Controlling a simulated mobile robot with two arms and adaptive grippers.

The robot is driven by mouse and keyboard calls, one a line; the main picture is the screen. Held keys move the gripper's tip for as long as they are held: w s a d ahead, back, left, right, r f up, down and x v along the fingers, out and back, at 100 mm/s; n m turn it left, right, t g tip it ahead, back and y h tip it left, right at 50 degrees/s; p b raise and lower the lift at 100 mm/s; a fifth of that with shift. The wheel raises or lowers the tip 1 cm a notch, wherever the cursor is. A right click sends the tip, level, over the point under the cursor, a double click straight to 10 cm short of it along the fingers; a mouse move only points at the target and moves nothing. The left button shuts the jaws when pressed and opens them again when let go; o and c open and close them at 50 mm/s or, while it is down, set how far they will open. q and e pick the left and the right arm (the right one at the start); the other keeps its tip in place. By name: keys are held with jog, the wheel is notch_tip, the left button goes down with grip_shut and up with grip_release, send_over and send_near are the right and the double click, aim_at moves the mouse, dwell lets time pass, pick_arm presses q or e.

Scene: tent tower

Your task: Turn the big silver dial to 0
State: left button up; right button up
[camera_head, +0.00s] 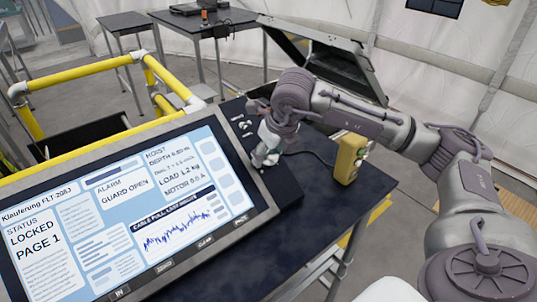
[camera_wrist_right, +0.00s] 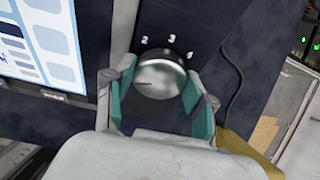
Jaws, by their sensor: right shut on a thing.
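The big silver dial (camera_wrist_right: 160,75) is on a dark panel in the right wrist view. The marks 2, 3 and 4 show above it, and a short dark line on its face points left. Lower marks are hidden by my gripper. My right gripper (camera_wrist_right: 157,88) is shut on the dial, with a green-padded finger on each side of it. In the head view my right gripper (camera_head: 263,157) is at the control box right of the screen, and it hides the dial there. My left gripper is not in view.
A large tilted screen (camera_head: 130,215) reads LOCKED, PAGE 1 and GUARD OPEN, close left of my gripper. A yellow box (camera_head: 349,158) stands upright on the dark table (camera_head: 360,205) to the right. A cable runs near it. Yellow rails (camera_head: 80,72) stand behind the screen.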

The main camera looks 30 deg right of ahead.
jog(key=shift+a+f+n+h+b, duration=0.1)
jog(key=shift+n+h+b, duration=0.2)
jog(key=shift+n+b, duration=1.7)
jog(key=shift+n, duration=0.3)
jog(key=o, duration=1.2)
